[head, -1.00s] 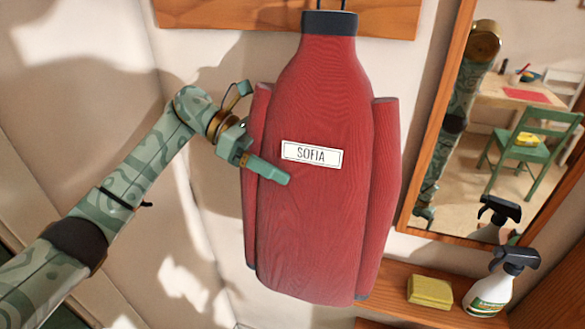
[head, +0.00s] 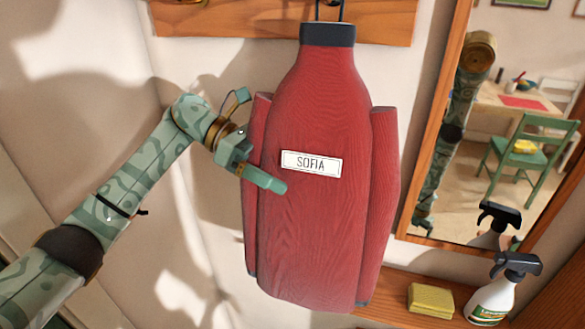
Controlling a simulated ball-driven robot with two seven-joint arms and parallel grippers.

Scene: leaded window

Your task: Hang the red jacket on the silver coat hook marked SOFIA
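The red jacket (head: 315,225) fills the middle of the head view, upright, with a dark collar and a white label reading SOFIA (head: 311,163) on its front. A dark loop (head: 330,10) rises from the collar in front of the wooden board (head: 285,22) and runs out of the top of the picture. Whatever the loop meets up there, hook included, is out of view. My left gripper (head: 263,179) is at the jacket's left side, one finger lying across its front. Its other finger is hidden, so its grip is unclear. My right gripper is not in view.
A brass-coloured part (head: 190,2) shows on the board at the top left. At right, a mirror (head: 505,130) reflects a green chair, a table and a camouflage-patterned arm. A yellow sponge (head: 431,299) and a spray bottle (head: 495,297) stand on a wooden shelf (head: 385,290).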

